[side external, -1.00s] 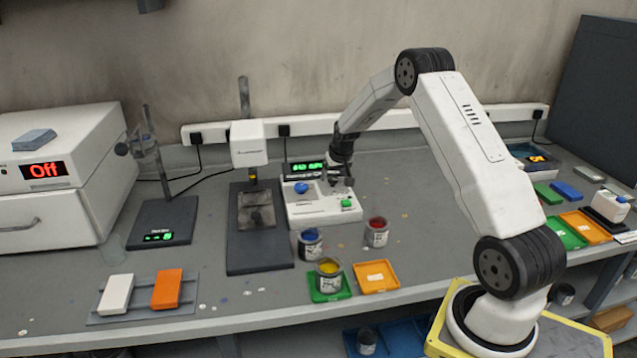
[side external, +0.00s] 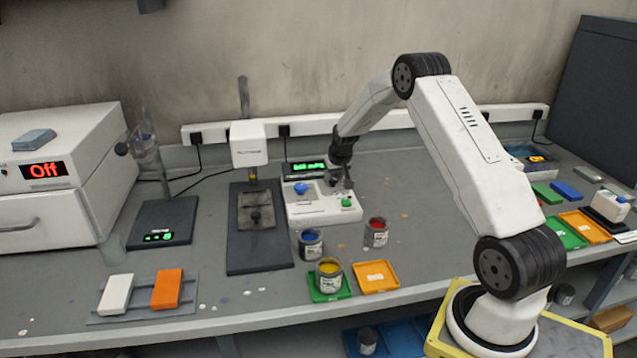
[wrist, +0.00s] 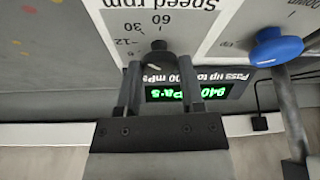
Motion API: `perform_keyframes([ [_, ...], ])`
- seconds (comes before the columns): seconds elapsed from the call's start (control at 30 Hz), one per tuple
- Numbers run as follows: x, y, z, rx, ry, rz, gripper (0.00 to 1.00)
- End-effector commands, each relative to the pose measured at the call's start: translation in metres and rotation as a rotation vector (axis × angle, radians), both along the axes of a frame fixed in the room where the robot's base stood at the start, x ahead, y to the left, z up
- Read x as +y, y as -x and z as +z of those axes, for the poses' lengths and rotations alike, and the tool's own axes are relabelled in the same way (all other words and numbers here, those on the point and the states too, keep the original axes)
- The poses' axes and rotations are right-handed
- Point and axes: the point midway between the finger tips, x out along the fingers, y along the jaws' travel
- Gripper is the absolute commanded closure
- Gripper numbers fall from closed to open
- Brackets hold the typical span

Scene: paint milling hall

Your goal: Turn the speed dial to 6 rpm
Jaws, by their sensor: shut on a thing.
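The speed dial (wrist: 158,56) is a small black knob on a white panel. In the wrist view it sits between the two fingers of my gripper (wrist: 161,83), which is shut on it. I cannot tell exactly where the dial points. A green-lit display (wrist: 172,94) is partly hidden behind the fingers. In the side view my gripper (side external: 343,181) is at the right part of the white instrument base (side external: 318,217), and the dial is hidden.
A blue knob (wrist: 276,47) marked "Down" is close beside the gripper; it also shows in the side view (side external: 300,188). A green button (side external: 346,202) is on the base front. Paint cans, blue (side external: 311,243), red (side external: 376,232) and yellow (side external: 329,274), stand in front.

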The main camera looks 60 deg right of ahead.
Motion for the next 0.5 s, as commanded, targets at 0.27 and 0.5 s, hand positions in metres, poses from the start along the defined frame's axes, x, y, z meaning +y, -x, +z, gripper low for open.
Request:
perform_keyframes([
  [0.27,-0.0004,0.0005,0.0000,0.001,-0.001,0.036,1.00],
  [0.5,-0.0012,0.0011,-0.0001,0.000,-0.001,0.115,1.00],
])
